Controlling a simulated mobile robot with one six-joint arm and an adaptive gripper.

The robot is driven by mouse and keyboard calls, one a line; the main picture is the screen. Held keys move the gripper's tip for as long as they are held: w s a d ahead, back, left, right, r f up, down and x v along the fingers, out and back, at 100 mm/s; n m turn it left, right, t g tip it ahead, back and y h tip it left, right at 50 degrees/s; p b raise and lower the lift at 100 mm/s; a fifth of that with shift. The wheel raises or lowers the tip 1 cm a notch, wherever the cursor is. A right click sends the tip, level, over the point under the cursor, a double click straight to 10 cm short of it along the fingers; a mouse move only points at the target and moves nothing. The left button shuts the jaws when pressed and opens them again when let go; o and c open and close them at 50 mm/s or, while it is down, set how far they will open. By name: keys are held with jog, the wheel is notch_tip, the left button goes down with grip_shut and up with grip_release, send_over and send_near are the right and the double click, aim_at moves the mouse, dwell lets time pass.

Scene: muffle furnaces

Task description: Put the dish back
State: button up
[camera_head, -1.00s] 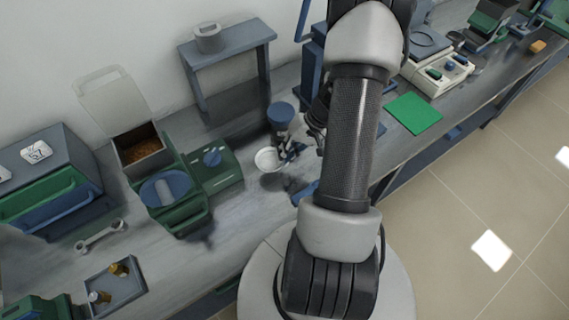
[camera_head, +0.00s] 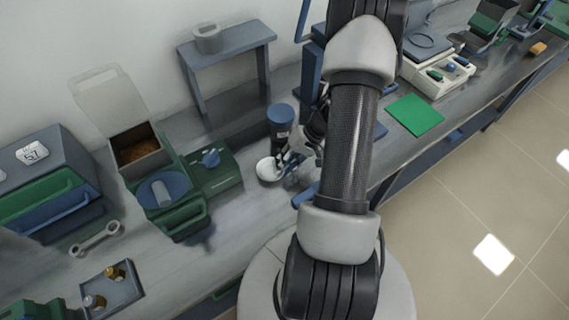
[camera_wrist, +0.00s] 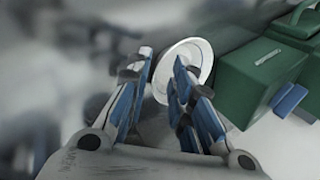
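The dish (camera_head: 267,170) is small, round and white, low over the bench beside the green device; I cannot tell whether it touches the bench. My gripper (camera_head: 282,161) is at its right edge in the head view. In the wrist view the dish (camera_wrist: 197,52) lies beyond the fingertips, and my gripper (camera_wrist: 164,60) has one finger on each side of its near rim, seemingly pinching it. The exact contact is partly hidden by the fingers.
A green device with a blue knob (camera_head: 211,159) stands left of the dish, and a dark blue-topped container (camera_head: 281,114) stands just behind it.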

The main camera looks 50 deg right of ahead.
jog(key=shift+o, duration=0.5)
jog(key=shift+r, duration=0.1)
jog(key=p+v, duration=0.4)
jog(key=v, duration=0.8)
